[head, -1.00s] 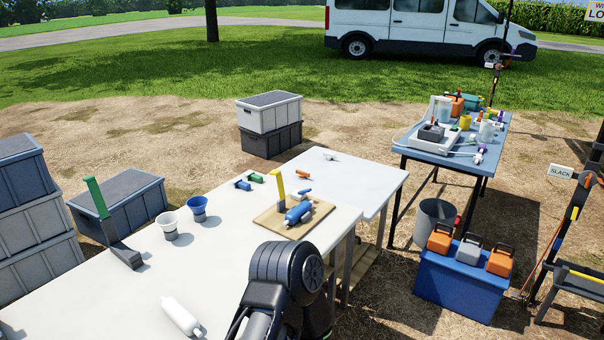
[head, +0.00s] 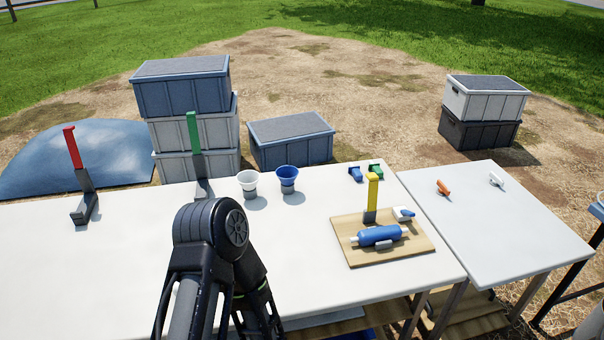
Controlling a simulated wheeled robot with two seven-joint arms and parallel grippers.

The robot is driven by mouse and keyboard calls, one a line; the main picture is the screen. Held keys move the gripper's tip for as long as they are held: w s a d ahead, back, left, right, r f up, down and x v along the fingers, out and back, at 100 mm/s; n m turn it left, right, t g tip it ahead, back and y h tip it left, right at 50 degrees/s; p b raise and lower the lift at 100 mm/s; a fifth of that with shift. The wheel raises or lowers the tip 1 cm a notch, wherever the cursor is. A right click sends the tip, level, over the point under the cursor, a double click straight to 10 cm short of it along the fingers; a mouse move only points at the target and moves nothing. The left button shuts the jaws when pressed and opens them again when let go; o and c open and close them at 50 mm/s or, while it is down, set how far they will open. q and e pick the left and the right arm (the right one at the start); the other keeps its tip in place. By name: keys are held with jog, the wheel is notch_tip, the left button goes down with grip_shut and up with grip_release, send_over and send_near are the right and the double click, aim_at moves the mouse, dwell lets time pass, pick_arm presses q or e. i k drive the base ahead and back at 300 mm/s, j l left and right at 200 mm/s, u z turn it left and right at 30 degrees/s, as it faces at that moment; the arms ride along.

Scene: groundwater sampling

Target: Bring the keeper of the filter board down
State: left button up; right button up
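The filter board (head: 395,250) is a flat wooden board on the right part of the long white table. A blue cylinder with pale ends (head: 380,236) lies across it. A yellow lever, which looks like the keeper (head: 372,190), stands upright from a dark base behind the cylinder. A small white and blue piece (head: 404,213) is at the board's back right. Neither gripper shows. A dark link of one of my arms rises at the bottom, left of the board and apart from it.
Upright green (head: 193,132) and red (head: 72,148) levers stand on the left of the table (head: 90,270). White (head: 247,182) and blue (head: 287,176) cups stand behind my arm. Small blue (head: 355,173) and green (head: 376,170) clips lie behind the board. A lower side table (head: 500,230) adjoins on the right.

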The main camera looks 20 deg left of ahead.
aim_at(372, 177)
jog(key=i+l+u, duration=0.15)
jog(key=l+u, duration=0.15)
jog(key=i+l+u, duration=0.25)
jog(key=l, duration=0.2)
jog(key=l+u, duration=0.6)
jog(key=l, duration=0.25)
